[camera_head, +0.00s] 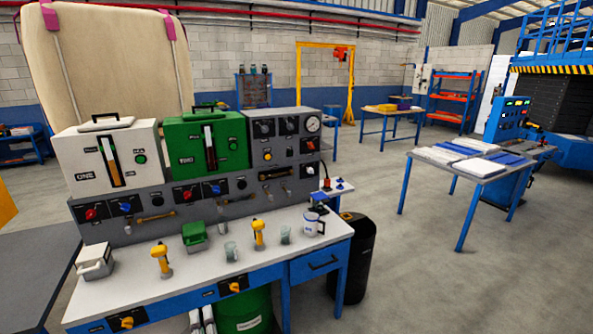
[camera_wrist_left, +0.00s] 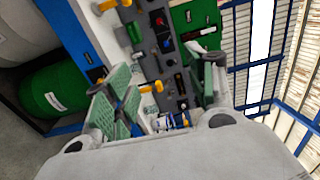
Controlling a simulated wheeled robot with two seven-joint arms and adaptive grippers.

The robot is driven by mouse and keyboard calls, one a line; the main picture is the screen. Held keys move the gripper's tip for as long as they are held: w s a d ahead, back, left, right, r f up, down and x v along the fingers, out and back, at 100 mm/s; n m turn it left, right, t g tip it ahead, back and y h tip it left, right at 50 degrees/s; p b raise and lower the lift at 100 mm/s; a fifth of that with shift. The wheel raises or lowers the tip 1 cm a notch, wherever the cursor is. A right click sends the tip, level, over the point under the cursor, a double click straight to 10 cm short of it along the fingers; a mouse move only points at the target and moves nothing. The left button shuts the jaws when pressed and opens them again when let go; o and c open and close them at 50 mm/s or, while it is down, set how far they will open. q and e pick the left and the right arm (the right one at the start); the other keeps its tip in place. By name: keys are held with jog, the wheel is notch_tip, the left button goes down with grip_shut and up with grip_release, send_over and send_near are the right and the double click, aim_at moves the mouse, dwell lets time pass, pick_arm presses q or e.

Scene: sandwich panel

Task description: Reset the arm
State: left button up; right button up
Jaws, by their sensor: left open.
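My left gripper (camera_wrist_left: 165,92) shows in the left wrist view. Its two fingers with green pads stand wide apart, with nothing held between them. The grey panel and the bench top show beyond the fingers, tilted in that view. Neither arm can be made out in the head view. The workbench (camera_head: 210,277) there carries a grey control panel (camera_head: 150,230) with a white unit marked ONE (camera_head: 88,178) and a green unit (camera_head: 180,150). My right gripper is in neither view.
On the bench stand a white box (camera_head: 95,262), a green box (camera_head: 194,236), yellow-handled items (camera_head: 160,260), glasses and a mug (camera_head: 313,224). A black bin (camera_head: 354,262) stands at its right, a green barrel (camera_head: 243,312) below. Open floor lies between bench and right table (camera_head: 480,170).

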pick_arm(q)
jog(key=shift+s+d, duration=0.1)
jog(key=shift+s, duration=0.05)
